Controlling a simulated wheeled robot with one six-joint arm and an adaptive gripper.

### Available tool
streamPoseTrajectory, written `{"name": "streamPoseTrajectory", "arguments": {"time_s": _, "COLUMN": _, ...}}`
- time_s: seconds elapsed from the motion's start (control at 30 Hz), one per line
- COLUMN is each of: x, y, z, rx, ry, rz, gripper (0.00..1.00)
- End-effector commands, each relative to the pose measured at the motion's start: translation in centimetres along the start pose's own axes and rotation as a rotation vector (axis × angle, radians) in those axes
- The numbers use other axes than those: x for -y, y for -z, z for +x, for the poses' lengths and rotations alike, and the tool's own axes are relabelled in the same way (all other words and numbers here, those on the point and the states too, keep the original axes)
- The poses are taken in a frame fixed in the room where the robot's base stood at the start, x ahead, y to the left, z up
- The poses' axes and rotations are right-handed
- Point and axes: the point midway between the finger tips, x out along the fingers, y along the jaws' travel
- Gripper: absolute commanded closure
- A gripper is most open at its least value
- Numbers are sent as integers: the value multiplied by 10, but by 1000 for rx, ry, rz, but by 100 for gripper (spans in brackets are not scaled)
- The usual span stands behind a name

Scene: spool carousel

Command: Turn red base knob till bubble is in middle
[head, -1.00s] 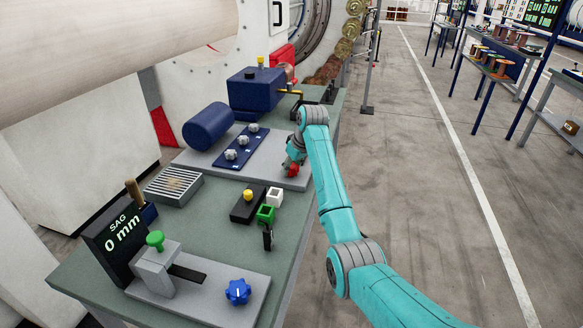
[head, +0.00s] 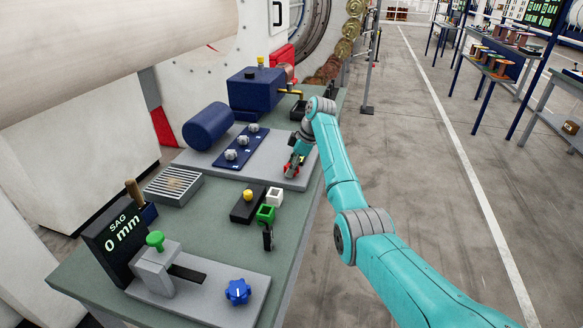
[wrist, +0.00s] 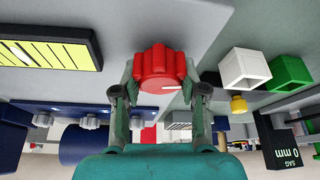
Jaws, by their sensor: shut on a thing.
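The red base knob (wrist: 158,62), fluted with a white line, is between the two fingers of my gripper (wrist: 159,82) in the wrist view. The fingers are shut on it from both sides. In the head view the gripper (head: 297,160) is low over the right edge of the grey plate, and a little red of the knob (head: 290,168) shows below it. A yellow level vial (wrist: 60,52) in a black frame lies at the upper left of the wrist view. Its pale bubble (wrist: 15,52) is near the left picture edge. The vial's left end is cut off, so its centre is unclear.
A blue panel with grey knobs (head: 231,155) and a blue cylinder (head: 208,127) stand left of the gripper. White (head: 275,195) and green (head: 265,213) square sockets are nearer. A display (head: 115,235) reads SAG 0 mm. The floor to the right is open.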

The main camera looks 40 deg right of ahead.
Motion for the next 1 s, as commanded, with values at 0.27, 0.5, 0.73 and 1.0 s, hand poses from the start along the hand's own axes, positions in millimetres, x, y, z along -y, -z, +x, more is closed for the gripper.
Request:
{"name": "streamPoseTrajectory", "arguments": {"time_s": 0.27, "x": 0, "y": 1, "z": 0, "rx": 0, "ry": 19, "rz": -48, "gripper": 92}}
{"name": "streamPoseTrajectory", "arguments": {"time_s": 0.5, "x": 0, "y": 1, "z": 0, "rx": 0, "ry": 20, "rz": -52, "gripper": 92}}
{"name": "streamPoseTrajectory", "arguments": {"time_s": 0.73, "x": 0, "y": 1, "z": 0, "rx": 0, "ry": 20, "rz": -51, "gripper": 38}}
{"name": "streamPoseTrajectory", "arguments": {"time_s": 1.0, "x": 0, "y": 0, "z": 0, "rx": 0, "ry": 20, "rz": -50, "gripper": 32}}
